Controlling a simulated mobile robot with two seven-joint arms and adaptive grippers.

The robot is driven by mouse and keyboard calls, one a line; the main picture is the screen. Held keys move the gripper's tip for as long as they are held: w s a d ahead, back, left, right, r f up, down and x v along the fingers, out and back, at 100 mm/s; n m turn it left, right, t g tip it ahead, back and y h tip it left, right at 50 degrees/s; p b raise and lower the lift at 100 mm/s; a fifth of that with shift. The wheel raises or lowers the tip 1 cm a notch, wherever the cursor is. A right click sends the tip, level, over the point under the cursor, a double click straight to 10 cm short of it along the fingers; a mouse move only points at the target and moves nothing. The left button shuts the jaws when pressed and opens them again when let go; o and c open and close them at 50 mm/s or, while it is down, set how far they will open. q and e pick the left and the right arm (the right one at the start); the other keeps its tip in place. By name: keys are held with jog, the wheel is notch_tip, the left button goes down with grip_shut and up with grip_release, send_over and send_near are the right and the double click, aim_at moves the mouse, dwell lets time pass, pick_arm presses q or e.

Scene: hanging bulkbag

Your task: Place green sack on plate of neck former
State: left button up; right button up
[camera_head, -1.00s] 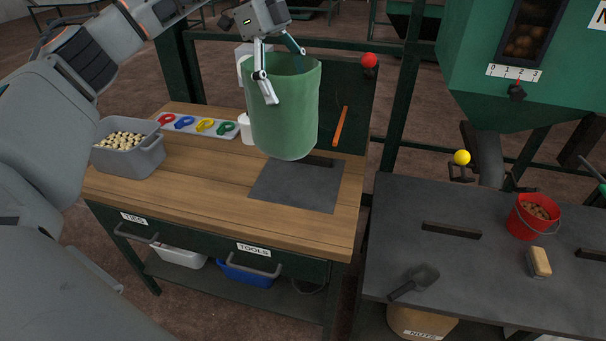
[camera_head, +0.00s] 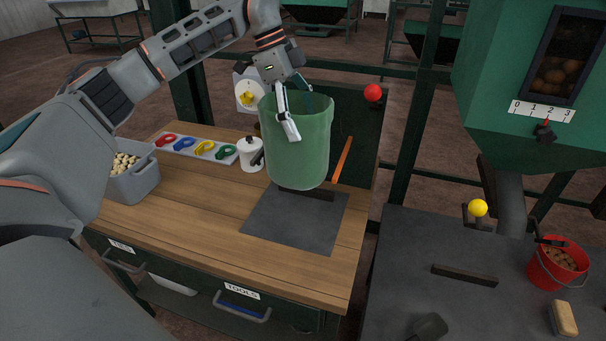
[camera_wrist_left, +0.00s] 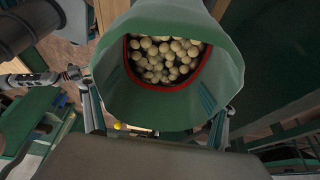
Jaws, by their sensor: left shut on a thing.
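The green sack (camera_head: 299,148) is upright, with its mouth open at the top. My left gripper (camera_head: 303,112) is shut on the sack near its rim and holds it over the back part of a dark grey square plate (camera_head: 296,222) on the wooden bench. I cannot tell whether the sack's bottom touches the plate. In the left wrist view, the sack (camera_wrist_left: 170,35) lies between my fingers, and pale round nuts (camera_wrist_left: 165,58) show inside its mouth within a red ring. My right gripper is not in view.
A grey nut bin (camera_head: 135,185), a tray of coloured ties (camera_head: 197,148) and a white canister (camera_head: 250,155) stand left on the wooden bench (camera_head: 190,225). An orange stick (camera_head: 343,160) and a red knob (camera_head: 373,92) are just right of the sack. A red bucket (camera_head: 545,272) stands far right.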

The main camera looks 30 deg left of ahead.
aim_at(303, 149)
pick_arm(q)
notch_tip(303, 149, down, 8)
jog(key=shift+f, duration=2.85)
jog(key=o, duration=2)
jog(key=shift+f, duration=0.15)
jog(key=shift+o, duration=0.2)
jog(key=v, duration=1.2)
